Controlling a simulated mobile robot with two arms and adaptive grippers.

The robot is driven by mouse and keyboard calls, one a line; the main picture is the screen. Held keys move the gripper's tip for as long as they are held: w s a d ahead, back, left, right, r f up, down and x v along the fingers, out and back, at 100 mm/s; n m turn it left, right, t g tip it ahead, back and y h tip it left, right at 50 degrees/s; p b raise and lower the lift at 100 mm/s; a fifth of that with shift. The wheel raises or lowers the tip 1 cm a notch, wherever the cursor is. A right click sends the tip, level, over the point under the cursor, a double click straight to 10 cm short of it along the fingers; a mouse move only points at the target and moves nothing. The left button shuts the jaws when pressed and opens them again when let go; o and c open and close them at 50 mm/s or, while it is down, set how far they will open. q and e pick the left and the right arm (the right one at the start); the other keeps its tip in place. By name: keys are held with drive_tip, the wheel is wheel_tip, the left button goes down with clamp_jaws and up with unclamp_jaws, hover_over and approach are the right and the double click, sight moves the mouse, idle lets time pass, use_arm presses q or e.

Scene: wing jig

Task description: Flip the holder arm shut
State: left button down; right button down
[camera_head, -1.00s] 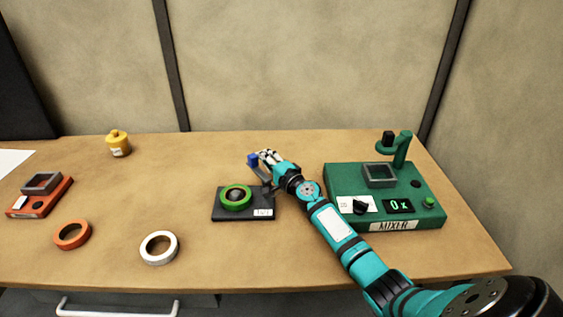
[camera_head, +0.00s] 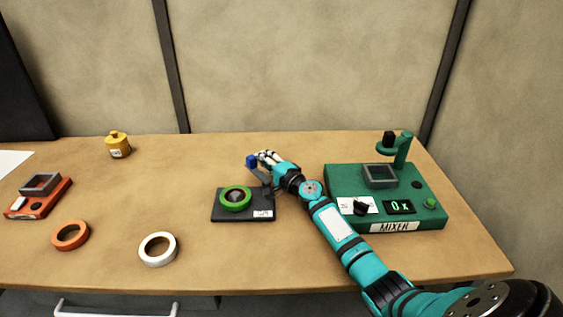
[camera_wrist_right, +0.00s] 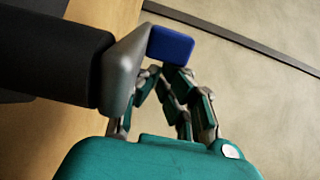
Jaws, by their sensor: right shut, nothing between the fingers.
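The holder is a dark plate (camera_head: 222,216) labelled at its front right corner, with a green ring (camera_head: 236,199) lying on it. Its grey holder arm (camera_head: 260,176) stands raised at the plate's right side and carries a blue tip (camera_head: 251,161). My right gripper (camera_head: 266,156) is shut and empty, right beside the raised arm near the blue tip. In the right wrist view, the blue tip (camera_wrist_right: 171,44) and grey arm (camera_wrist_right: 122,70) are close against the fingers (camera_wrist_right: 168,78); I cannot tell whether they touch. My left gripper is not in view.
A green mixer (camera_head: 385,200) stands to the right, close to my right arm. An orange ring (camera_head: 70,236), a white ring (camera_head: 158,249), a red device (camera_head: 38,200) and a yellow bottle (camera_head: 118,146) are at left. The table between them is clear.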

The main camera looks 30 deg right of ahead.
drive_tip(key=shift+s, duration=0.15)
drive_tip(key=s, duration=0.7)
drive_tip(key=shift+s+d, duration=0.1)
drive_tip(key=shift+d, duration=0.25)
